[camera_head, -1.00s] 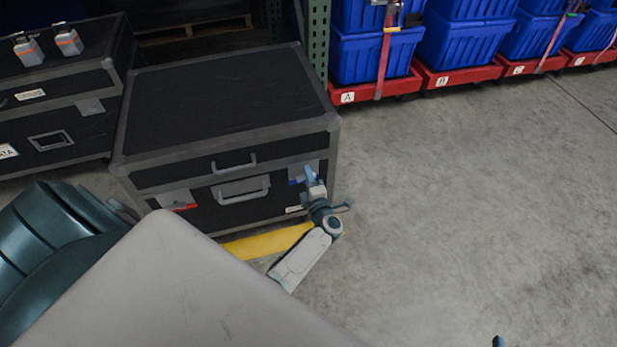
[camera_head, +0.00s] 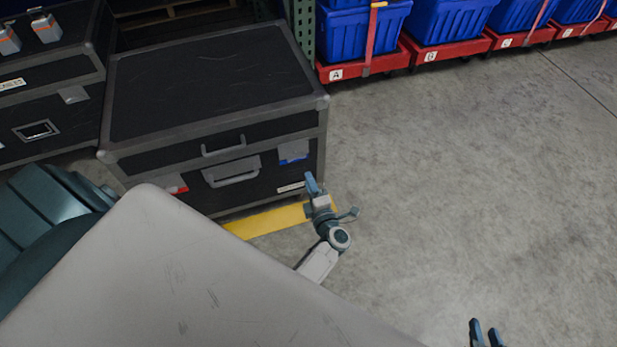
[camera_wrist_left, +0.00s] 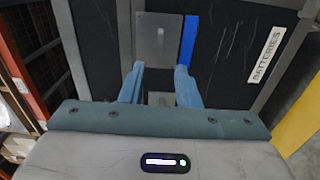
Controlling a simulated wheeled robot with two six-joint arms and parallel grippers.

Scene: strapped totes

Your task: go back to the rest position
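My left gripper (camera_head: 313,185) is in front of the right end of a black case's front. In the left wrist view its two blue fingers (camera_wrist_left: 160,85) are apart with nothing between them. Behind them is a grey latch plate (camera_wrist_left: 159,40) with a blue strip (camera_wrist_left: 189,40) beside it. In the head view the gripper is apart from that latch (camera_head: 293,153). My right gripper (camera_head: 485,334) shows only its fingertips at the bottom edge, apart and with nothing seen between them.
The closed black case (camera_head: 205,80) stands by a yellow floor strip (camera_head: 268,220). Its left latch shows red (camera_head: 178,189). Another case (camera_head: 50,85) with grey-orange items is at left. Blue totes (camera_head: 365,45) on red dollies (camera_head: 385,62) line the back. The floor at right is clear.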

